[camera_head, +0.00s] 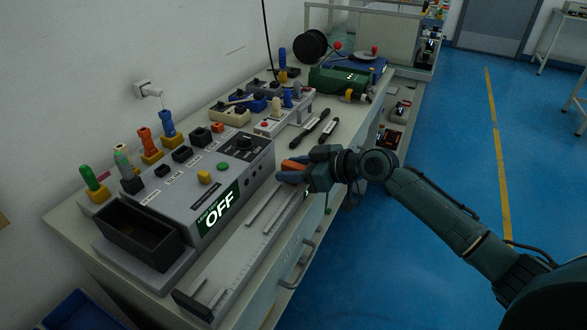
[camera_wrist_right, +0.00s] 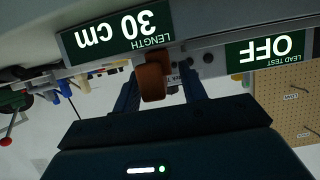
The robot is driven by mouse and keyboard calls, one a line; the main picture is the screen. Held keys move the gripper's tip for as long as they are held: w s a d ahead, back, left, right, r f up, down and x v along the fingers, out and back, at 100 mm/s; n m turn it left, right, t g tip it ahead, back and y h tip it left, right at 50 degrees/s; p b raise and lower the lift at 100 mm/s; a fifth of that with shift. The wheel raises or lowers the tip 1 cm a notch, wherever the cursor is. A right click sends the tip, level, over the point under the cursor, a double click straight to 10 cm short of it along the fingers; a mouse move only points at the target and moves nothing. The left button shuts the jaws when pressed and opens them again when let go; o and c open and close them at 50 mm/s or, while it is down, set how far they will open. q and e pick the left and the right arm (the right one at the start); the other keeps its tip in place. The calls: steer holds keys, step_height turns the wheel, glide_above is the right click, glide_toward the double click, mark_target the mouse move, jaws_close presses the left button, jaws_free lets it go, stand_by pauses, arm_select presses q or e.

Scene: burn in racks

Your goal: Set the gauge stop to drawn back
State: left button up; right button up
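The gauge is a long grey rail (camera_head: 243,254) with scale marks along the bench's front edge. Its stop has an orange-brown grip (camera_head: 293,165), at the rail's far end in the head view. My right gripper (camera_head: 290,172) is at this grip, with its blue fingers on either side of it. In the right wrist view, the grip (camera_wrist_right: 153,80) stands between the fingertips (camera_wrist_right: 160,88), with a visible gap on at least one side. A length display (camera_wrist_right: 115,32) reads 30 cm. My left gripper is not in view.
A grey test box (camera_head: 215,175) with an OFF display stands behind the rail, with a black open bin (camera_head: 140,236) at its near end. A drawer handle (camera_head: 300,268) sticks out below the bench edge.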

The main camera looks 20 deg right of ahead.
steer(key=shift+s+d+r, duration=0.15)
steer(key=shift+s+d, duration=0.2)
steer(key=shift+d, duration=0.05)
arm_select(q)
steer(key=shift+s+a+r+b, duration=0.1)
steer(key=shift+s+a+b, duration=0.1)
steer(key=shift+b, duration=0.35)
arm_select(e)
steer(key=v, duration=1.2)
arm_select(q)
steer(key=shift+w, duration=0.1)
